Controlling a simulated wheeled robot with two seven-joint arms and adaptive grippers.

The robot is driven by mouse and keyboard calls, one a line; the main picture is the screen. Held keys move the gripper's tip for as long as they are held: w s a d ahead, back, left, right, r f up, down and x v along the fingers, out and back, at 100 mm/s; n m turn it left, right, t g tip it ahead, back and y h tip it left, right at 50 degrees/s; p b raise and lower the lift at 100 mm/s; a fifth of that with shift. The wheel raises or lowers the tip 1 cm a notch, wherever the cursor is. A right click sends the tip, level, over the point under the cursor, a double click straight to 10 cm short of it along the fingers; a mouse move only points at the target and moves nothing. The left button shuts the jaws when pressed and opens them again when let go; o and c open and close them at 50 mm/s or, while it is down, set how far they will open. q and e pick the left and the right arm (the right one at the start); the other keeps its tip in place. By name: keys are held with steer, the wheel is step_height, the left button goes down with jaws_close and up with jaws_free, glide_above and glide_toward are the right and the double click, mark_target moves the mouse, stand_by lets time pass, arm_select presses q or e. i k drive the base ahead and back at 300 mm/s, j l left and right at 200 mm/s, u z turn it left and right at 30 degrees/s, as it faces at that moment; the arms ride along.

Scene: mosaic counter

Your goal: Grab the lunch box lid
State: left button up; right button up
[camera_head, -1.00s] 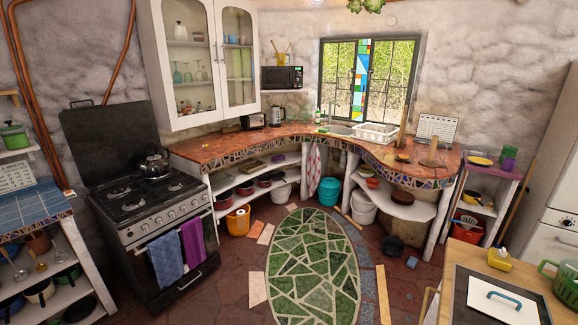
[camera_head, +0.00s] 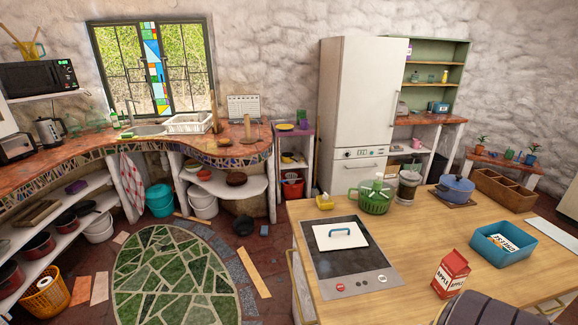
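A white square lid with a blue handle (camera_head: 326,241) lies flat on the dark cooktop (camera_head: 347,271) on the wooden counter. It looks like the lunch box lid. A blue open box (camera_head: 502,258) stands on the right part of the same counter, with a labelled package (camera_head: 502,246) in it. I cannot tell for sure that this is the lunch box. Neither of my grippers is in view.
On the wooden counter (camera_head: 420,233) are a red apple carton (camera_head: 451,274), a green pot (camera_head: 374,203), a glass jar (camera_head: 407,188), a blue pot (camera_head: 456,188) and a yellow item (camera_head: 325,202). A dark grey padded object (camera_head: 490,310) is at the front edge.

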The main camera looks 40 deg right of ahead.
mark_target(346, 236)
steer(key=i+z, duration=0.15)
steer(key=z, duration=0.3)
steer(key=i+j+z, duration=0.15)
steer(key=z, duration=0.3)
steer(key=i+j+z, duration=0.1)
steer(key=i+z, duration=0.25)
steer(key=i+j+z, duration=0.15)
steer(key=z, duration=0.25)
steer(key=i+j+z, duration=0.2)
steer(key=z, duration=0.15)
steer(key=j, duration=0.1)
